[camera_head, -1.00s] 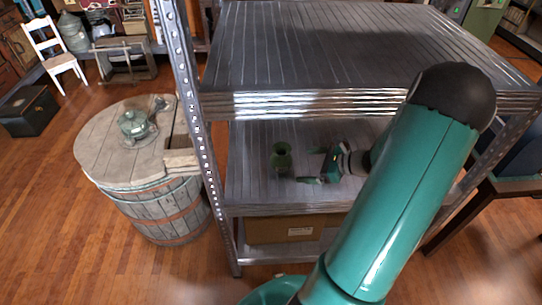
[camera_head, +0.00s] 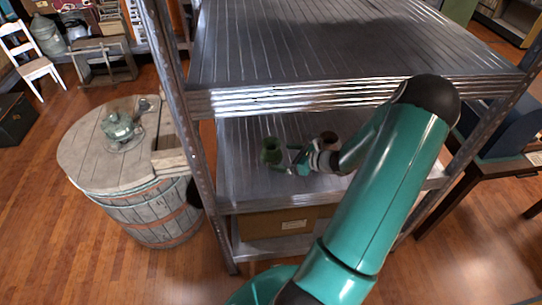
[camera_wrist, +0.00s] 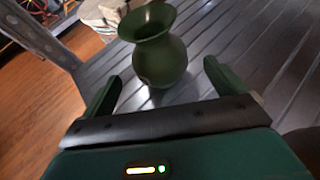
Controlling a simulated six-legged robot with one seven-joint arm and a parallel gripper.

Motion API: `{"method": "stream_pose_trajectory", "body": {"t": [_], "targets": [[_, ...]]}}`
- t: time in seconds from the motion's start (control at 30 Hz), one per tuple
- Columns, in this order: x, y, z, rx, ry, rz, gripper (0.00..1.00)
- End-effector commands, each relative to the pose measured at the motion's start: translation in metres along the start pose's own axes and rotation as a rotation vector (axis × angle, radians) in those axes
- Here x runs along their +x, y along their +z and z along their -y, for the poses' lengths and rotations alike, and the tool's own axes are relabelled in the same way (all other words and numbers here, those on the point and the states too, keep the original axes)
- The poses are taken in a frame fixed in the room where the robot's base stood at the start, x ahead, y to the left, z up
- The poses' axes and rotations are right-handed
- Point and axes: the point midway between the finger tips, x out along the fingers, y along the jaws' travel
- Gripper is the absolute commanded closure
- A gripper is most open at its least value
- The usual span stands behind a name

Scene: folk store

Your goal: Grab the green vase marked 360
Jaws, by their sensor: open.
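The green vase (camera_head: 271,151) stands upright on the middle shelf of the metal rack, toward its left side. In the wrist view the vase (camera_wrist: 158,55) has a flared mouth and a round belly; I cannot read any marking on it. My gripper (camera_head: 290,160) is open just to the right of the vase in the head view. In the wrist view my gripper (camera_wrist: 160,85) has its two green fingers spread, with the vase ahead of and between them. The fingers do not appear to touch it.
The metal rack's upper shelf (camera_head: 310,45) is close above my arm, and its left post (camera_head: 180,120) stands near the vase. A cardboard box (camera_head: 290,222) is below. A barrel (camera_head: 150,205) stands left.

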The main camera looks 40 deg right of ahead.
Motion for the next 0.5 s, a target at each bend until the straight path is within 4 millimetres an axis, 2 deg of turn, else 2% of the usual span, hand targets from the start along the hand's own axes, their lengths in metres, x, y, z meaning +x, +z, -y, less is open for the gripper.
{"method": "stream_pose_trajectory", "body": {"t": [0.1, 0.23, 0.5], "targets": [[0.021, -0.002, -0.002, 0.003, 0.005, 0.002, 0.03], [0.039, -0.002, -0.001, 0.001, 0.003, 0.001, 0.03], [0.044, -0.001, -0.001, 0.0, 0.001, 0.001, 0.05]]}}
